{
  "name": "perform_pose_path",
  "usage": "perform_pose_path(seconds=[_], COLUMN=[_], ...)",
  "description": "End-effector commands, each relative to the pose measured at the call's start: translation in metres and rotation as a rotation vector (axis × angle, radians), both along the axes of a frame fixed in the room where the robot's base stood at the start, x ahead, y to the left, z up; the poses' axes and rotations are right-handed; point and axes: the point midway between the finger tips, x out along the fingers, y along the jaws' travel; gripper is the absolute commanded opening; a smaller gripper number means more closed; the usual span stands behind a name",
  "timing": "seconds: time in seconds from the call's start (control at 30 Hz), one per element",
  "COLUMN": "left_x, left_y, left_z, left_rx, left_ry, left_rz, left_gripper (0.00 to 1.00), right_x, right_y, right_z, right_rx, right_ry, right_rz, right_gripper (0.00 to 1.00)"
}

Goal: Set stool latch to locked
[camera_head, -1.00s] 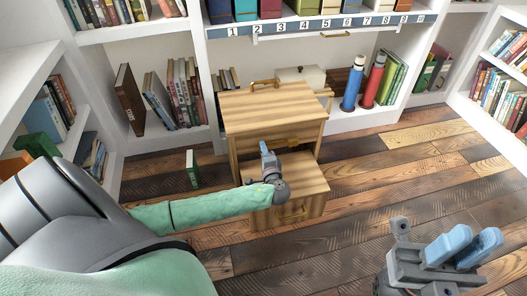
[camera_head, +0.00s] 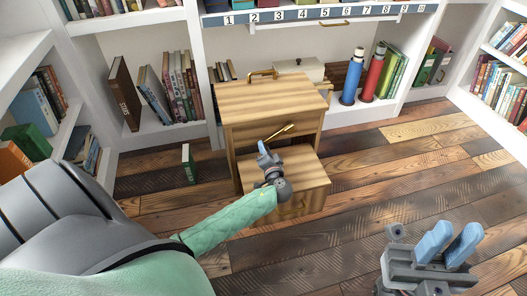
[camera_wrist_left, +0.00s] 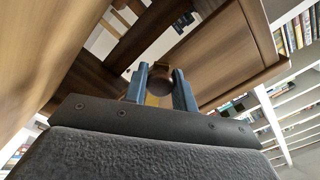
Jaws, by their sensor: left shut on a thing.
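The wooden step stool (camera_head: 270,98) stands on the plank floor with its lower step in front. Its brass latch lever (camera_head: 282,131) slants on the front, right end higher than the left. My left gripper (camera_head: 264,150) is at the lever's lower left end, just above the step. The fingers hide part of the latch, and I see no lock marking. My right gripper (camera_head: 449,243) is empty, its blue fingers apart, at lower right.
Behind are white shelves with books, a blue bottle (camera_head: 352,80) and a red bottle (camera_head: 374,76). A green book (camera_head: 188,163) stands on the floor at left. The floor right of the stool is clear.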

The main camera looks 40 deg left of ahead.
Motion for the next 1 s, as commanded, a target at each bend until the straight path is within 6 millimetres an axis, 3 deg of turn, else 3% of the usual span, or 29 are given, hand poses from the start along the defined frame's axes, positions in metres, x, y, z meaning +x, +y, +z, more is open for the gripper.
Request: perform_pose_path(seconds=[0.13, 0.53, 0.57, 0.67, 1.0], left_x=[0.0005, 0.0008, 0.0008, 0.0009, -0.0012], left_y=[-0.0008, -0.0011, -0.0011, -0.0010, -0.0035], left_z=[-0.0025, -0.0019, -0.0019, -0.0019, -0.0015], left_rx=[-0.017, -0.021, -0.021, -0.021, -0.021], left_ry=[-0.019, -0.025, -0.025, -0.025, -0.025], left_rz=[0.001, 0.000, 0.000, 0.000, 0.000], left_gripper=[0.00, 0.00, 0.29, 0.46, 0.46], right_x=[-0.0012, -0.0004, -0.0003, 0.0000, -0.0007], right_y=[-0.0009, -0.0024, -0.0023, -0.0024, -0.0021], right_z=[-0.0119, -0.0111, -0.0107, -0.0095, -0.0088], right_rx=[-0.001, -0.001, 0.000, 0.000, 0.001], right_ry=[0.032, 0.028, 0.027, 0.023, 0.025], right_rz=[-0.004, -0.008, -0.008, -0.009, -0.007], right_gripper=[0.22, 0.22, 0.22, 0.22, 0.22])
